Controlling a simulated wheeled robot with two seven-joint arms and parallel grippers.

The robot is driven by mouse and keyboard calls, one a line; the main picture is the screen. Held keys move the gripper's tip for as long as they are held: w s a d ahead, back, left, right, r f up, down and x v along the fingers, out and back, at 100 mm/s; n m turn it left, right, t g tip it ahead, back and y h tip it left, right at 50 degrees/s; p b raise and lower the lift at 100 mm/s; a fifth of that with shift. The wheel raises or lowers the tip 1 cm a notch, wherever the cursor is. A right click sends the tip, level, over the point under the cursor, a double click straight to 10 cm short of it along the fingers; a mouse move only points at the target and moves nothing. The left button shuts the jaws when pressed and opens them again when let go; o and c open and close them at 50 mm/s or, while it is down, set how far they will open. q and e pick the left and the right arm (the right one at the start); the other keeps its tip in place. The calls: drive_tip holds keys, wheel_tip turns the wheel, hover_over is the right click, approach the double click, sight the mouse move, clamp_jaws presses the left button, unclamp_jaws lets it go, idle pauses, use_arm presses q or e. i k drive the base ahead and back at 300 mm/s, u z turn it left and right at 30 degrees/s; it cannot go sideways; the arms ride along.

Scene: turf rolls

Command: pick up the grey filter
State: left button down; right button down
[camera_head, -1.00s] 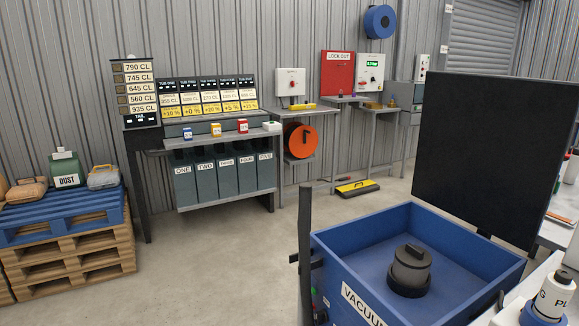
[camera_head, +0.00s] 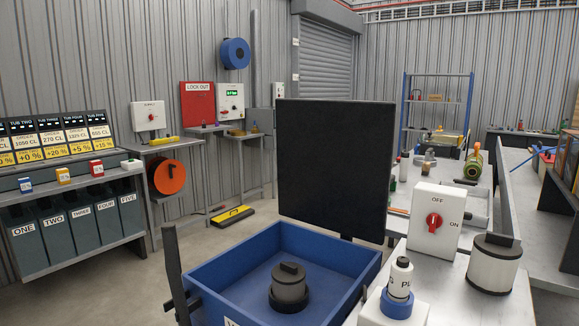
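The grey filter (camera_head: 289,287) is a short grey cylinder with a dark handle on top. It stands upright in a dark ring on the floor of the open blue bin (camera_head: 222,258) at the bottom centre. A similar white cylinder with a dark top (camera_head: 493,268) stands on the bench at the right. Neither of my grippers is in view.
A black upright panel (camera_head: 335,165) stands behind the blue bin. A dark post (camera_head: 175,265) rises at its left. A white OFF/ON switch box (camera_head: 434,220) and a small white bottle (camera_head: 400,279) stand to its right. Open floor lies at the left.

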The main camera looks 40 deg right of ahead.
sight(288, 277)
drive_tip(key=u, duration=0.5)
drive_tip(key=i, duration=4.45)
drive_tip(key=z, duration=3.2)
drive_tip(key=i, duration=3.5)
drive_tip(key=z, duration=3.15)
